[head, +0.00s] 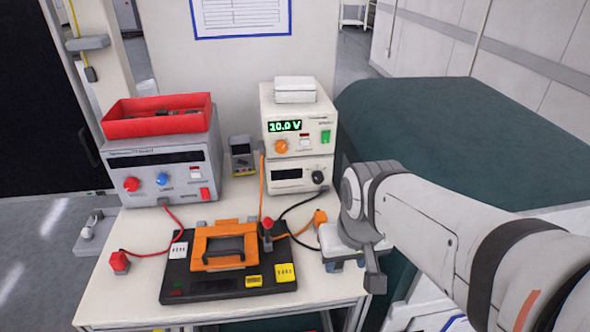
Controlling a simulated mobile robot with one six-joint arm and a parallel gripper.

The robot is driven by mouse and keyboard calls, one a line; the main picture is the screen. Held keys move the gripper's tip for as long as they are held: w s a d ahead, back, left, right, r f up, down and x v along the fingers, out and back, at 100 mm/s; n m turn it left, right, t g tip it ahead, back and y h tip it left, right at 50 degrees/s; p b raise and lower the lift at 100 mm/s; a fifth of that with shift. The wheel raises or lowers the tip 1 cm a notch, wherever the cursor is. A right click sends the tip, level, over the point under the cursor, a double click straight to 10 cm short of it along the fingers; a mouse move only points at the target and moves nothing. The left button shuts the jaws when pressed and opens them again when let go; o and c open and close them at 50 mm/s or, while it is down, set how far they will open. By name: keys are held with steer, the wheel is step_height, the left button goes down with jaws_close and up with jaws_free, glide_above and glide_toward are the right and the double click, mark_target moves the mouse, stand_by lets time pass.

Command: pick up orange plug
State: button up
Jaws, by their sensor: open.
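The orange plug (320,217) stands on the white table to the right of the black board, with an orange cable running left from it toward the board. My gripper (346,264) hangs close to the plug, just right of it and nearer the camera. My gripper is open; its fingertips are small and partly hidden by its own body. I see nothing held between them. A gap shows between the plug and my gripper's body, though it is narrow in this view.
A black board (210,291) carries an orange-framed handle block (226,246) and an upright red-topped connector (267,230). A red plug (119,262) lies at left. Power supplies (299,142) and a box unit (160,162) with a red tray (157,124) stand behind. A black cable runs near the orange plug.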

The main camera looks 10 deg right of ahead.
steer(key=shift+o, duration=0.7)
steer(key=w+r+g+p, duration=0.1)
steer(key=w, duration=1.1)
steer(key=shift+d+g+p, duration=0.2)
steer(key=shift+g+p, duration=0.1)
steer(key=shift+p, duration=0.1)
steer(key=g+p, duration=0.1)
glide_above(320, 214)
step_height(320, 214, down, 3)
steer(key=shift+w+f, duration=0.1)
steer(key=shift+f, duration=0.05)
steer(key=shift+w+f, duration=0.1)
steer(key=shift+f, duration=0.25)
steer(key=f, duration=0.7)
steer(key=shift+s+d+f+p, duration=0.1)
steer(key=shift+s+f+p, duration=0.05)
steer(key=shift+s+p, duration=0.15)
steer(key=c, duration=1.1)
